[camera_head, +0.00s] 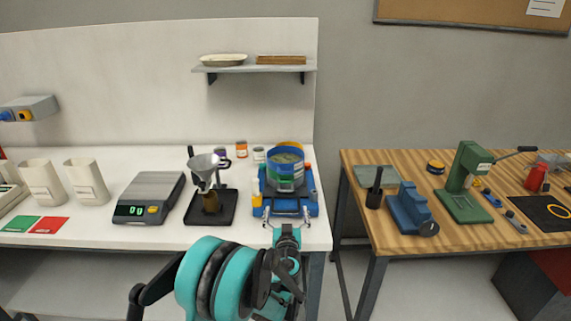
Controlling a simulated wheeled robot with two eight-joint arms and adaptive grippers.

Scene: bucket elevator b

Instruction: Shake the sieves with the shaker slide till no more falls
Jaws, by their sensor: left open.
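The stack of sieves (285,170) stands on the blue shaker slide (288,208) near the right end of the white bench. The top sieve has a blue rim with greenish-brown material inside. My left gripper (288,219) is open at the front edge of the shaker slide, its two fingers pointing toward it. I cannot tell whether the fingers touch the slide. My left arm covers the bench edge below. My right gripper does not show.
A funnel on a stand (204,168) sits on a black tray left of the shaker. A scale (148,197) and two white containers (87,182) stand further left. The wooden table (384,240) at right holds a blue vise (409,210) and a green press (464,184).

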